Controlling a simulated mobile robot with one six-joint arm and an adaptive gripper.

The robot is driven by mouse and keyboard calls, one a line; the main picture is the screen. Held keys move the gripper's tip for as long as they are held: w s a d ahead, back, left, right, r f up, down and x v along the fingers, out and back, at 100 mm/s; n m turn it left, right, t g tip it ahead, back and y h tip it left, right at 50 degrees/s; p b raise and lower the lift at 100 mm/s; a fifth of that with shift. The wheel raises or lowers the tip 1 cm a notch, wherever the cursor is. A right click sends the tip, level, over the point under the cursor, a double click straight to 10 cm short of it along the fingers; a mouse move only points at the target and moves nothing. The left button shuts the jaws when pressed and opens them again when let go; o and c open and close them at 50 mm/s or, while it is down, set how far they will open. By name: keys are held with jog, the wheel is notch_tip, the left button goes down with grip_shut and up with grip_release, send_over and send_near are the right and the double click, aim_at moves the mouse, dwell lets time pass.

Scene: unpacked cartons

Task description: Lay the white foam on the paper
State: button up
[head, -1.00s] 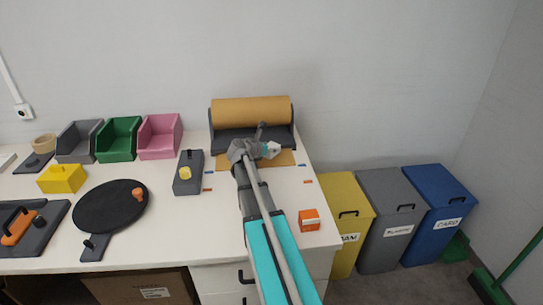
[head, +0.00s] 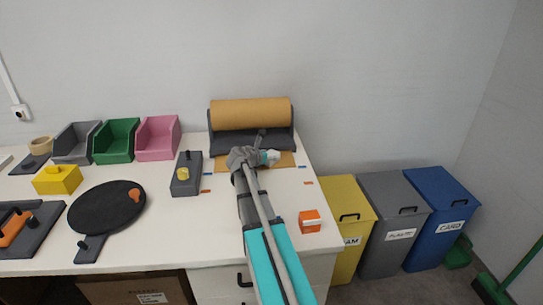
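The brown paper (head: 287,160) lies flat on the table in front of the large paper roll, partly hidden by my arm. My gripper (head: 266,157) is over the paper, mostly hidden behind my grey wrist. A small white piece that looks like the white foam (head: 274,155) shows at its tip, beside a teal part. It is at or just above the paper; I cannot tell whether it touches. The fingers are too small and covered to show whether they are open or shut on it.
The paper roll (head: 250,112) stands behind the paper in a dark holder. Bins (head: 394,220) stand right of the table. The table between is mostly clear.

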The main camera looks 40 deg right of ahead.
jog(key=shift+o, duration=0.7)
jog(key=shift+r, duration=0.2)
jog(key=p+v, duration=0.5)
jog(key=v, duration=0.7)
dwell(0.5)
